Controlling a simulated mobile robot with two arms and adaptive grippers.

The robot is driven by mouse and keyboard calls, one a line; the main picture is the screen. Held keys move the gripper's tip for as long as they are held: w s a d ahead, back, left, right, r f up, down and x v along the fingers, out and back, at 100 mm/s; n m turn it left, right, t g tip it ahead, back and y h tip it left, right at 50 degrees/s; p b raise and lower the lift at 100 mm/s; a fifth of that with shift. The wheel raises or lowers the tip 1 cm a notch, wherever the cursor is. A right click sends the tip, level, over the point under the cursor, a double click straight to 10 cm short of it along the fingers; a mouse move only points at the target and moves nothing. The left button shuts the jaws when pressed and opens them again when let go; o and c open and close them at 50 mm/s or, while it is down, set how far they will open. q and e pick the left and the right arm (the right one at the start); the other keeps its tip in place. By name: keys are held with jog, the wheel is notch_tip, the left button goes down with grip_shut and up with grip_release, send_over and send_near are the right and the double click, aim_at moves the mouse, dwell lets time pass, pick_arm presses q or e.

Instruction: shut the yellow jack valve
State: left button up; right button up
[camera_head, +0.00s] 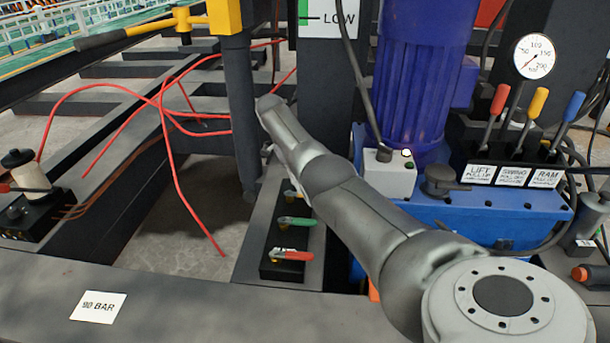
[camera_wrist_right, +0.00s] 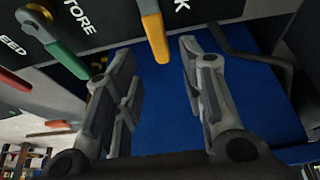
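The yellow jack valve handle (camera_head: 291,194) is on a dark valve block, partly hidden behind my right arm in the head view. In the right wrist view the yellow handle (camera_wrist_right: 154,36) hangs from a dark panel, beside a label of which only a "K" shows. My right gripper (camera_wrist_right: 158,54) is open, with one finger on each side of the yellow handle's end in the picture. No contact with the handle shows. The gripper is hidden behind my arm in the head view. My left gripper is not in view.
A green handle (camera_head: 297,221) and a red handle (camera_head: 292,256) sit on the same block; the wrist view shows the green one (camera_wrist_right: 67,58) near the "STORE" label. The blue power unit (camera_head: 430,215) stands right of the block. Red hoses (camera_head: 172,170) hang left.

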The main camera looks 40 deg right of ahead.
notch_tip(320, 180, up, 6)
jog(key=shift+r, duration=0.25)
dwell(0.5)
